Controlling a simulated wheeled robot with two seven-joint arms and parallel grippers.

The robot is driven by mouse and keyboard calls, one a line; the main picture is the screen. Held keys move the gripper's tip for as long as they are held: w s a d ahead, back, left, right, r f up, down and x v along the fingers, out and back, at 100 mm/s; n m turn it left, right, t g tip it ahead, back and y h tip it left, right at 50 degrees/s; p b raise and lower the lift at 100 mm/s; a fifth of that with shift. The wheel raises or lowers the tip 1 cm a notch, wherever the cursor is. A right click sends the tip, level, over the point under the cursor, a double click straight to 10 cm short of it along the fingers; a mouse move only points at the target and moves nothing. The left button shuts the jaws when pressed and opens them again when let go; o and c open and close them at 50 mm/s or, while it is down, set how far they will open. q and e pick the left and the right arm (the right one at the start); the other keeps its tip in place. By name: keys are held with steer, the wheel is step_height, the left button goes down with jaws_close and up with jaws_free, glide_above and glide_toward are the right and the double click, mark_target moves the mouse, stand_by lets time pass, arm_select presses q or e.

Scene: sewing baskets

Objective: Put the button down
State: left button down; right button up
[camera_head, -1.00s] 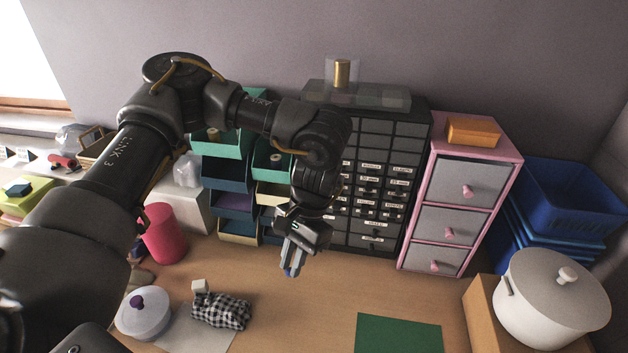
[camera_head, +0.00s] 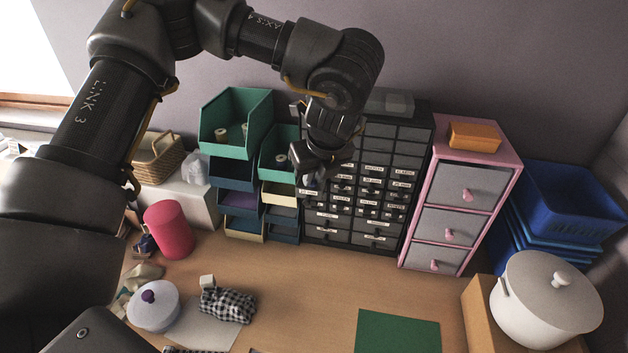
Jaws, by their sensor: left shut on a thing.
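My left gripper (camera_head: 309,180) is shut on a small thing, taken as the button. It is in front of the left edge of the dark drawer cabinet (camera_head: 378,182), beside the stacked bins. The fingers are dark and small here, and the button itself cannot be made out between them. My right gripper is not in view.
Stacked green and blue bins (camera_head: 236,103) stand left of the cabinet, and a pink drawer unit (camera_head: 474,220) stands right of it. A green mat (camera_head: 398,333), a lidded white pot (camera_head: 547,301) and a checked cloth (camera_head: 228,305) are nearer. The middle of the table (camera_head: 300,285) is clear.

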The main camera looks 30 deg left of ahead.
arm_select(q)
steer(key=shift+w+r, duration=0.1)
steer(key=shift+w+a, duration=0.1)
steer(key=shift+w, duration=0.15)
steer(key=w+a+f+p, duration=0.1)
steer(key=w+a+f, duration=0.1)
steer(key=w+f, duration=0.1)
steer(key=w+a+f+p, duration=0.2)
steer(key=w+f, duration=0.1)
steer(key=w, duration=0.1)
steer(key=w+a+f+p, duration=0.2)
steer(key=w+f, duration=0.1)
steer(key=w, duration=0.1)
steer(key=shift+w+a+f, duration=0.15)
steer(key=shift+w+f, duration=0.1)
steer(key=shift+f, duration=0.05)
steer(key=shift+w+a+f, duration=0.15)
steer(key=shift+f, duration=1.65)
